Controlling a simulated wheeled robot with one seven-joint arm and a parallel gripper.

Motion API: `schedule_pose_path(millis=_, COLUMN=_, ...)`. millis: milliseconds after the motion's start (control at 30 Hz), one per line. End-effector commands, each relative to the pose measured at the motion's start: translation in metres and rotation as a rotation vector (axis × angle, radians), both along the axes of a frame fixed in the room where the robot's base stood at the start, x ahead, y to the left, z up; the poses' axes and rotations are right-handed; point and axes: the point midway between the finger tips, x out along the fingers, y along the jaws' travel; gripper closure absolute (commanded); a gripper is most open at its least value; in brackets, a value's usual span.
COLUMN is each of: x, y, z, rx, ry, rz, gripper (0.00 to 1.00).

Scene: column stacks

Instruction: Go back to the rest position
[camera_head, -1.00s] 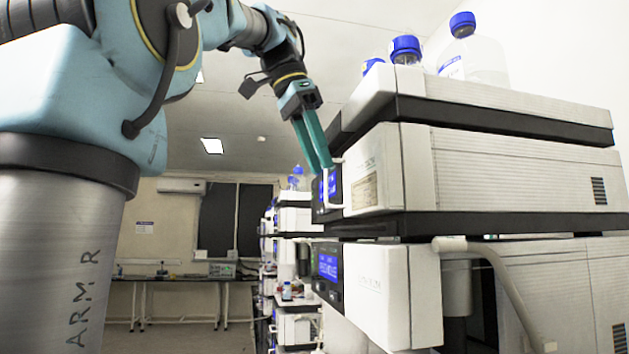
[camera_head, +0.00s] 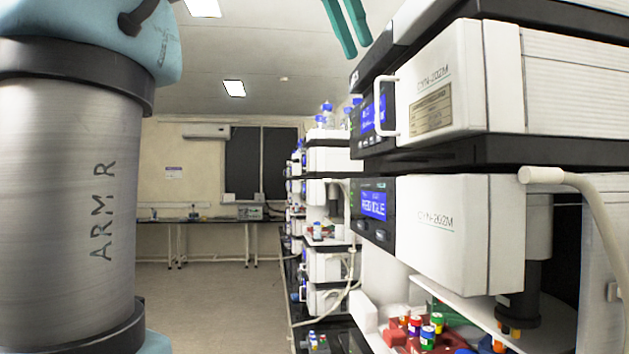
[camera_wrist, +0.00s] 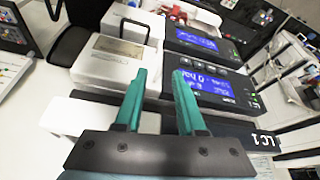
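My gripper (camera_head: 346,27) shows at the top of the head view as two teal fingers, in front of and above the near instrument stack. In the wrist view my gripper (camera_wrist: 157,90) has its two fingers apart with nothing between them. It is open and empty. The near stack's upper module (camera_head: 455,85) has a white handle and a lit blue display. The lower module (camera_head: 460,225) also has a lit blue display. Most of my arm lies above the head view's top edge.
Under the lower module, a red rack (camera_head: 420,340) holds several coloured-cap vials. More instrument stacks (camera_head: 325,190) recede along the right. A bench (camera_head: 210,222) stands at the back wall. The floor (camera_head: 210,300) in the middle is clear.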

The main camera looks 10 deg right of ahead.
Motion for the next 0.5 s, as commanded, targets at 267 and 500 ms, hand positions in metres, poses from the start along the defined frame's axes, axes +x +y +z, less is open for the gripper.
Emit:
schedule_pose_path(millis=267, x=0.036, y=-0.006, z=-0.033, rx=0.002, ry=0.033, rz=0.109, gripper=0.61)
schedule_pose_path(millis=500, x=0.131, y=0.002, z=-0.159, rx=0.019, ry=0.098, rz=0.451, gripper=0.61)
